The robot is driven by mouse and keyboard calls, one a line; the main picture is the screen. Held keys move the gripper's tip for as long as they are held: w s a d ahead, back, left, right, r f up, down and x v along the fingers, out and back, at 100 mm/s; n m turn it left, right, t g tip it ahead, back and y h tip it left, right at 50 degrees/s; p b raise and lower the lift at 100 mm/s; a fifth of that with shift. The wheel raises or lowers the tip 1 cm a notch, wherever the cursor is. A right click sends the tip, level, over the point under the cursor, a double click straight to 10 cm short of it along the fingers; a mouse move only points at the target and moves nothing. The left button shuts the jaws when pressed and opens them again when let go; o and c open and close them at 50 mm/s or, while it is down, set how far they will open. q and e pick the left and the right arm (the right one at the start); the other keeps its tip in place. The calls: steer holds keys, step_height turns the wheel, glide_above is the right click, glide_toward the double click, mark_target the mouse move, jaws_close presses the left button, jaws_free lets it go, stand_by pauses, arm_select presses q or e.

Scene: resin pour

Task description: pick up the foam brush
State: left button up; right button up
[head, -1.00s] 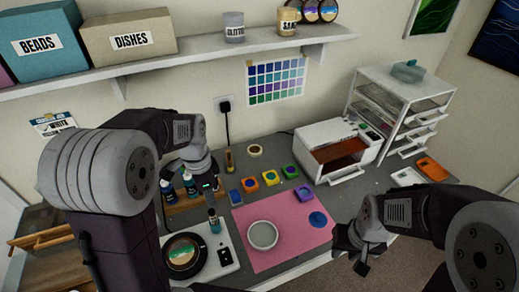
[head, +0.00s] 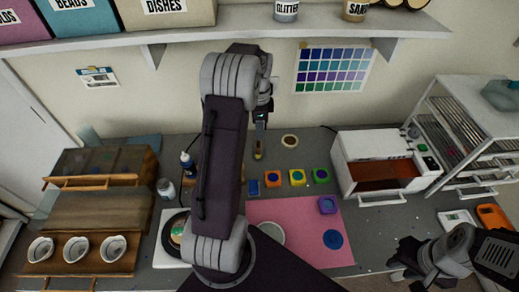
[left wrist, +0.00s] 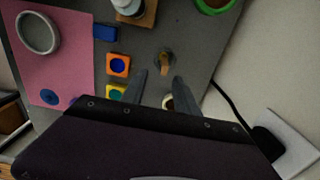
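A small tan-handled item, which looks like the foam brush (head: 258,151), is at the back of the grey desk, near the wall. In the left wrist view the brush (left wrist: 165,63) lies just beyond my fingertips, roughly in line with the gap between them. My left gripper (head: 261,117) reaches to the back of the desk above the brush; its fingers (left wrist: 160,82) are apart with nothing held. My right gripper (head: 402,258) is at the desk's front right, away from the brush; its finger gap is unclear.
A tape roll (head: 290,141) sits right of the brush, with several ink pads (head: 297,177) in front. A pink mat (head: 305,236) holds a round dish (head: 271,232). A white oven-like box (head: 388,145) stands to the right. A shelf (head: 255,38) hangs above.

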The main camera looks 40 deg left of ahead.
mark_target(258, 148)
arm_select(q)
steer(key=shift+w+d+f, duration=0.1)
steer(key=shift+w+f, duration=0.05)
steer(key=shift+f, duration=0.45)
steer(key=shift+w+f, duration=0.15)
steer(key=shift+f, duration=0.4)
steer(key=shift+s+a+f+p, duration=0.1)
steer(key=shift+a+f+p, duration=0.1)
steer(key=shift+f+p, duration=0.15)
steer(key=f, duration=0.2)
steer(key=f+p, duration=0.1)
steer(key=f, duration=0.1)
steer(key=shift+a, duration=0.25)
steer(key=shift+f, duration=0.35)
steer(key=shift+r, duration=0.1)
jaws_close()
